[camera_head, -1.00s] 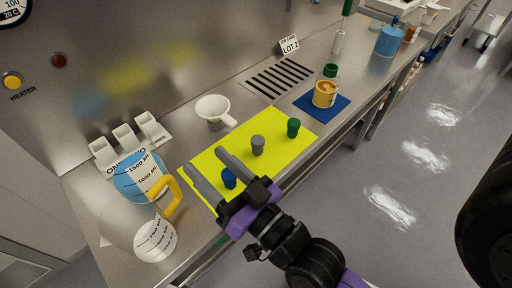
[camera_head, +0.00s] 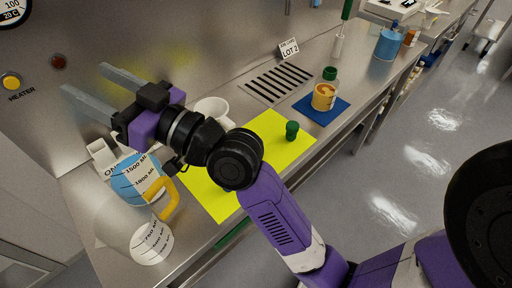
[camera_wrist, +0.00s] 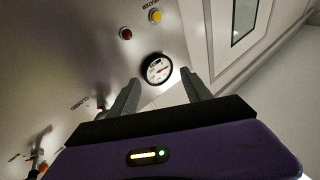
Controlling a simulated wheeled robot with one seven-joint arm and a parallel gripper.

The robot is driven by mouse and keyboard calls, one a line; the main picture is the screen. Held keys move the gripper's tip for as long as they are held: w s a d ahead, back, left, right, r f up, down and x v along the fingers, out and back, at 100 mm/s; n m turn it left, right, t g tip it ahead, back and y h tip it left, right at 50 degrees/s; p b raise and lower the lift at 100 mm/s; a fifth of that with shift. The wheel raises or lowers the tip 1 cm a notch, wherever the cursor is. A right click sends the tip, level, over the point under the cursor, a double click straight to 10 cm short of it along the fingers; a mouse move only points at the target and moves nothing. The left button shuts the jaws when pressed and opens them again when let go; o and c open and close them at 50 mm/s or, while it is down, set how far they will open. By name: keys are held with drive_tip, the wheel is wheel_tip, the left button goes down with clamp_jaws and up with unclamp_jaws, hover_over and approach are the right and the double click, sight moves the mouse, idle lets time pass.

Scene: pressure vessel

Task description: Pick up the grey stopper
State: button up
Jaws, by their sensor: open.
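The grey stopper is not visible now; my arm covers the part of the yellow mat (camera_head: 283,152) where it stood a second ago. A green stopper (camera_head: 292,131) stands upright on the mat, right of my arm. My gripper (camera_head: 84,79) is open and empty, raised at the left and apart from the mat. Its fingers point up and left toward the steel back wall. In the wrist view the open fingers (camera_wrist: 160,78) face a round gauge (camera_wrist: 157,69) and two panel buttons, with no stopper between them.
A blue-banded beaker (camera_head: 135,178) and a clear jug (camera_head: 150,243) stand at the bench's left, below my gripper. A white funnel (camera_head: 212,108) is partly behind my arm.

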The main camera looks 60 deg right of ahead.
wheel_tip(320, 180, up, 3)
drive_tip(key=w+a+n+g+y, duration=0.2)
drive_tip(key=n+g+y, duration=0.1)
drive_tip(key=n+y, duration=0.3)
drive_tip(key=s+d+f+n+g+h, duration=0.3)
drive_tip(key=d+f+n+g, duration=0.2)
drive_tip(key=f+g, duration=0.15)
drive_tip(key=s+d+f+n+g+h, duration=0.2)
drive_tip(key=d+f+n+g, duration=0.25)
drive_tip(key=f, duration=0.35)
drive_tip(key=s+d+f+g+h, duration=0.1)
drive_tip(key=s+d+f+g, duration=0.1)
drive_tip(key=s+d, duration=0.2)
drive_tip(key=s+d+f+n+g+h, duration=0.1)
drive_tip(key=s+d+f+g+h, duration=0.1)
drive_tip(key=s+d, duration=0.2)
drive_tip(key=s+d+f+n+g+h+b, duration=0.1)
drive_tip(key=s+d+f+g, duration=0.1)
drive_tip(key=s, duration=0.4)
drive_tip(key=shift+d+g+h, duration=0.4)
drive_tip(key=shift+d+g, duration=0.1)
drive_tip(key=shift+d, duration=0.55)
drive_tip(key=shift+s+d+f, duration=0.1)
drive_tip(key=shift+s+d, duration=0.05)
drive_tip(key=shift+s, duration=0.05)
drive_tip(key=f, duration=0.7)
drive_tip(key=shift+w+f, duration=0.25)
